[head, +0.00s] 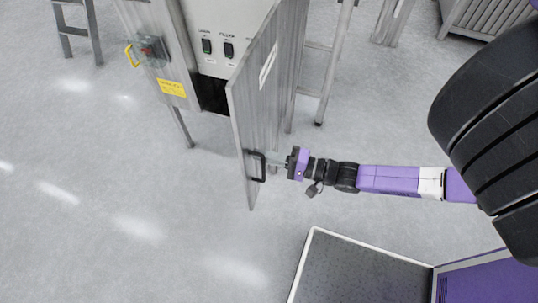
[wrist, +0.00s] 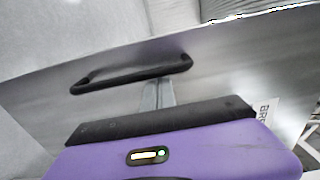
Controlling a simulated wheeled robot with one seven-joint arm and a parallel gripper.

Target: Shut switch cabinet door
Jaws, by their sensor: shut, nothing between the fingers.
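The switch cabinet door (head: 258,95) is a grey metal panel that stands open, swung out from the cabinet (head: 218,42) toward me. A black bar handle (head: 257,166) sits near its lower free corner. My gripper (head: 272,159) is shut and empty, on the right side of the door, with its fingertips at or very near the handle. In the wrist view the handle (wrist: 132,74) lies just beyond the closed fingers (wrist: 157,92), against the door panel (wrist: 225,60). I cannot tell whether the fingers touch the handle or the panel.
Two black switches (head: 217,47) show on the panel inside the cabinet. A red switch with a yellow guard (head: 143,53) and a yellow label (head: 172,89) are on its left side. A metal stand leg (head: 333,65) is behind the door. The floor left of the door is clear.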

